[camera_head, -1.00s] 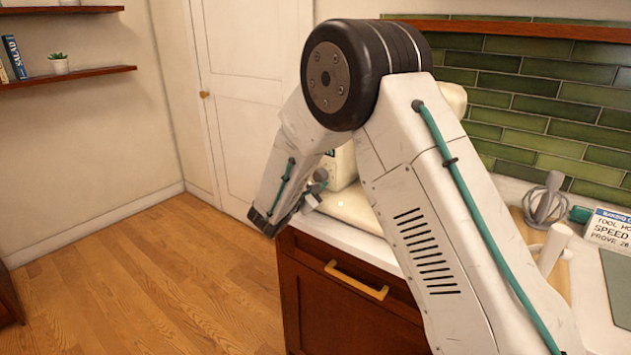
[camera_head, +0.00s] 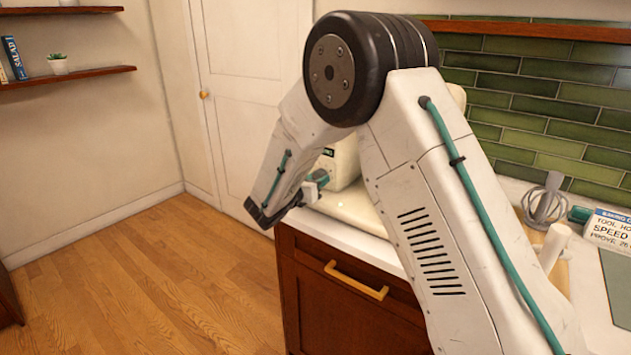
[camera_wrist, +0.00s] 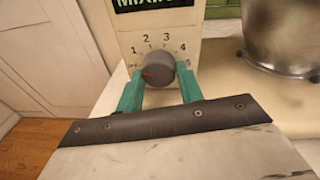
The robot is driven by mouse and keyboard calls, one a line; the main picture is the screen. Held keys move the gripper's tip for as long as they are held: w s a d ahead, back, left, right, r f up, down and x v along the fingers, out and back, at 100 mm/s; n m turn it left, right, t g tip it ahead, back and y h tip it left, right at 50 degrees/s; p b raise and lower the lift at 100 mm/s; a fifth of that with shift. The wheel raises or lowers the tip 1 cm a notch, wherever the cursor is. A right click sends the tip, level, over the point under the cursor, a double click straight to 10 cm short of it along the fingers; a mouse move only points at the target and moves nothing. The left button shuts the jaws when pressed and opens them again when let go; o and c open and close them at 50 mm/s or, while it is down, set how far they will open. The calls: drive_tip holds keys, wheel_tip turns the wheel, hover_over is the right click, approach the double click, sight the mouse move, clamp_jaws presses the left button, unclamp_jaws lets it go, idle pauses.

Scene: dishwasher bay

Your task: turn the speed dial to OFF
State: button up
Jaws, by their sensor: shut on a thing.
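The speed dial (camera_wrist: 158,68) is a grey round knob on the front of the cream mixer (camera_wrist: 188,30). Its red pointer mark faces left and slightly down, below the printed 1. Numbers 1 to 5 run around it; the printing at its lower left is too small and partly covered to read. My gripper (camera_wrist: 159,80) is shut on the dial, with one teal finger at each side. In the head view my gripper (camera_head: 316,184) is at the mixer (camera_head: 343,162), which is mostly hidden behind my arm; the dial does not show there.
A metal bowl (camera_wrist: 286,38) stands right of the dial. The mixer is on the counter above a wooden cabinet (camera_head: 335,300) with a brass handle.

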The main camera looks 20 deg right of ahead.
drive_tip(key=shift+r+n+g, duration=0.15)
drive_tip(key=shift+n+g, duration=0.15)
drive_tip(key=shift+n, duration=1.4)
drive_tip(key=shift+w, duration=0.1)
drive_tip(key=o, duration=1)
drive_tip(key=v, duration=0.8)
